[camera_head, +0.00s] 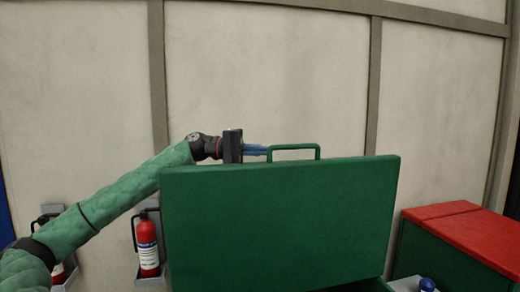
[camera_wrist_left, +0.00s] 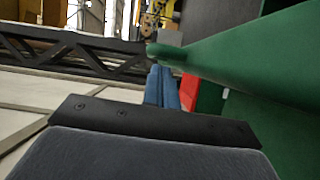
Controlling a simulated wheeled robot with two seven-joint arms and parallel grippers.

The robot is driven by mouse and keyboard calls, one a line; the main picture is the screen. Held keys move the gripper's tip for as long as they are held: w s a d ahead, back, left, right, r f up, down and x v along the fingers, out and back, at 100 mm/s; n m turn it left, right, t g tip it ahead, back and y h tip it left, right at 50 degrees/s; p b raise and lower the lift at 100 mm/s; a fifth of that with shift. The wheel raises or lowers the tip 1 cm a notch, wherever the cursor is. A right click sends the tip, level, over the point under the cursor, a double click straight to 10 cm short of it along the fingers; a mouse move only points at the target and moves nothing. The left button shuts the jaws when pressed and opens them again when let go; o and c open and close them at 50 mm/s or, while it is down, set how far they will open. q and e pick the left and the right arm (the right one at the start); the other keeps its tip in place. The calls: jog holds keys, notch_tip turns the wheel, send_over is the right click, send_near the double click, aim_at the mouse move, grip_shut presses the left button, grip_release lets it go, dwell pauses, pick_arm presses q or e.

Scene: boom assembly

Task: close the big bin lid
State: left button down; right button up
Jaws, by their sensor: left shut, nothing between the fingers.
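The big bin's green lid (camera_head: 280,220) stands raised, its broad face filling the middle of the head view. A green handle (camera_head: 293,147) rises from its top edge. My left gripper (camera_head: 258,150) is at the lid's top edge, just left of the handle, with its blue fingers shut and empty. I cannot tell whether they touch the lid or handle. In the left wrist view the shut fingers (camera_wrist_left: 162,88) point toward a green end beside the lid (camera_wrist_left: 250,55). The bin below is mostly hidden.
A green box with a red lid (camera_head: 465,235) stands at the right. A red fire extinguisher (camera_head: 147,245) hangs on the wall left of the lid, and another is partly hidden by my arm. The wall behind is plain.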

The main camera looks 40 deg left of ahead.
jog(key=shift+s+d+f, duration=0.1)
jog(key=shift+f, duration=0.05)
dwell(0.3)
